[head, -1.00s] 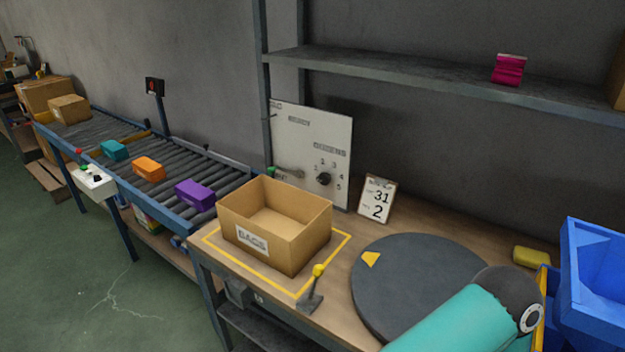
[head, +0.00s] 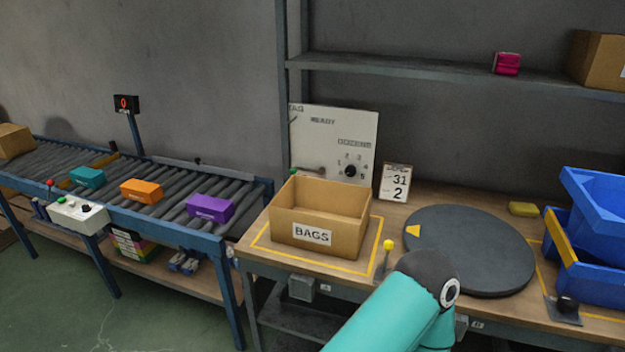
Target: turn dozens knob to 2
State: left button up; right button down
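The dozens knob (head: 351,171) is a small black dial low on the right of the upright pale panel (head: 335,135), with small numbers around it. The panel stands at the back of the bench behind the box. The knob's pointer is too small to read. A card (head: 395,182) beside the panel shows 31 and, below it, 2. A teal arm link of mine comes in from the bottom, in front of the bench. Neither gripper shows in the head view.
An open cardboard box (head: 318,218) marked BAGS stands in front of the panel. A yellow-knobbed lever (head: 388,246) and a dark round turntable (head: 470,249) lie to its right. Blue bins (head: 600,220) stand at far right. A roller conveyor (head: 150,180) with coloured boxes is at left.

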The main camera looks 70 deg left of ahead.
aim_at(350, 171)
jog(key=u, duration=0.1)
jog(key=k, duration=1.25)
jog(key=u, duration=1.2)
jog(key=i, duration=1.05)
